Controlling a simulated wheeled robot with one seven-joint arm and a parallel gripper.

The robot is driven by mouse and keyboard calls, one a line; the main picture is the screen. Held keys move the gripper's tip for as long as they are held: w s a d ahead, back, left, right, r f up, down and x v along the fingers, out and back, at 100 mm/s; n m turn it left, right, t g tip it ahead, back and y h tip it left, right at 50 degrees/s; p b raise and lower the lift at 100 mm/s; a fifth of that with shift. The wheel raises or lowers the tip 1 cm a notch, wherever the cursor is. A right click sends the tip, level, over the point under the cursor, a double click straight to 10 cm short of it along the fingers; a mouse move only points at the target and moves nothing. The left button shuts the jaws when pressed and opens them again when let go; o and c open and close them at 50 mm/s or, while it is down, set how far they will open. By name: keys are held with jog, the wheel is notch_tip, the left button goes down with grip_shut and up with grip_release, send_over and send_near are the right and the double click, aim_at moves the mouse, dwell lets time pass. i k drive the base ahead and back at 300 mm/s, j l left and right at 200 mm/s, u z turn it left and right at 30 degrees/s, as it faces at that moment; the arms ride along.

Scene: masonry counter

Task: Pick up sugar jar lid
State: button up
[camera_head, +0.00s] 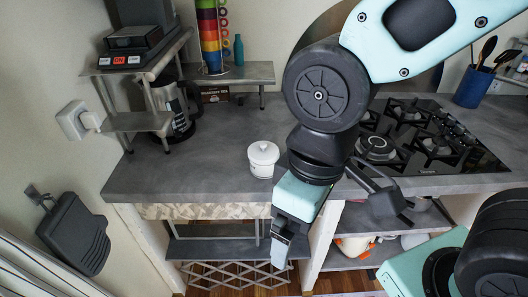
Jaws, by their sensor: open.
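The sugar jar (262,166) is a small white pot standing upright on the grey counter, left of my arm. Its white lid (263,152) sits on top with a small knob. My gripper (335,232) is to the right of the jar and nearer the camera, at the counter's front edge. Its two fingers are spread apart, one pointing down and one to the right, with nothing seen between them.
A gas hob (430,140) lies to the right, with a blue utensil pot (473,87) behind it. A rack of coloured cups (209,35) stands at the back. The counter left of the jar is clear.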

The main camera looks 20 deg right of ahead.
aim_at(261, 152)
jog(key=i+z, duration=0.7)
jog(key=i, duration=0.05)
